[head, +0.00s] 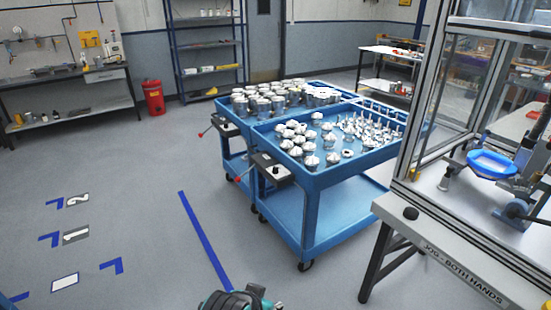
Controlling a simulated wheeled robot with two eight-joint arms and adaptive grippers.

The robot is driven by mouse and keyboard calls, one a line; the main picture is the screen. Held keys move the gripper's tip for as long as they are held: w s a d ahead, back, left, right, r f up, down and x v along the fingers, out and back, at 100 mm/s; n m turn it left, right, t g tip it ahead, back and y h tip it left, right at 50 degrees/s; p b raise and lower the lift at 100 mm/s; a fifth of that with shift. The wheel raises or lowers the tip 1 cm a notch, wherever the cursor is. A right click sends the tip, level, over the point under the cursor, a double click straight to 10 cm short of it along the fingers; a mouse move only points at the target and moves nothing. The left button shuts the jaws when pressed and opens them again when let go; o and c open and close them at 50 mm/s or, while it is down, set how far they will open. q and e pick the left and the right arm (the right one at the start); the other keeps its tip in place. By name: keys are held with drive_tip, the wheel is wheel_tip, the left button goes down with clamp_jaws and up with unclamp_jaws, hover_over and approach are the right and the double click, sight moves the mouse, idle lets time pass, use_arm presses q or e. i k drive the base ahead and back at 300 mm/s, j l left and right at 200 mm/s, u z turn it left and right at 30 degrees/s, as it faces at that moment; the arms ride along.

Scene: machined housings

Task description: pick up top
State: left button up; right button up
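Several silver domed parts, which look like housing tops (311,161), stand on the left part of the near blue cart's top tray (330,177). Smaller stemmed metal parts (372,131) stand in rows on its right side. Which part the task calls the top cannot be told for sure. A dark and teal piece of one of my arms (238,299), probably the left, shows at the bottom edge, well short of the cart. Its fingers are cut off or hidden. My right gripper is not in view.
A second blue cart with larger cylindrical housings (265,104) stands behind. At right, a framed workstation (420,190) holds a blue round dish (492,163) on a fixture. A red bin (153,97) stands by the left bench.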

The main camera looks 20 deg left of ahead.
sight(332, 160)
drive_tip(key=u, duration=0.3)
drive_tip(key=i+j+z, duration=0.4)
drive_tip(key=i, duration=0.45)
drive_tip(key=i+j+z, duration=0.35)
drive_tip(key=i+j, duration=0.4)
drive_tip(key=i+j+z, duration=0.4)
drive_tip(key=i+j, duration=0.25)
drive_tip(key=j, duration=0.4)
